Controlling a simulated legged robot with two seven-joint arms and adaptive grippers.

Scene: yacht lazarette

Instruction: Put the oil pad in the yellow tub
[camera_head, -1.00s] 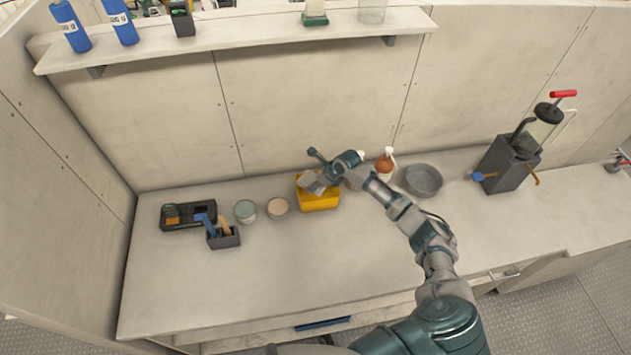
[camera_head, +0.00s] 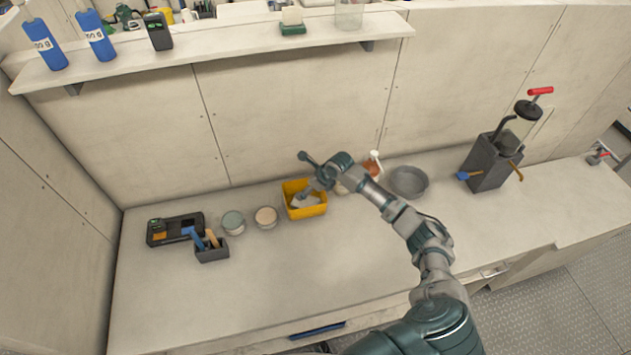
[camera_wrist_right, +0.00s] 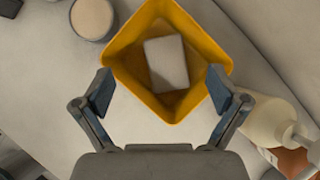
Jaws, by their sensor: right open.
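The yellow tub (camera_head: 308,212) stands on the bench, and in the right wrist view (camera_wrist_right: 128,78) I look down into it. The oil pad, a pale grey block (camera_wrist_right: 166,63), lies inside the tub on its floor, a little askew. It also shows in the head view (camera_head: 304,200). My right gripper (camera_wrist_right: 160,90) is open, its fingers spread wide, and nothing is between them. It is above the tub, apart from the pad. My left gripper is not in view.
Two round tins (camera_head: 233,222) (camera_head: 265,217) stand left of the tub. A small tool box (camera_head: 212,250) and a black tray (camera_head: 174,229) are further left. A spray bottle (camera_head: 374,163) and a grey pan (camera_head: 408,181) are to the right. The front bench is clear.

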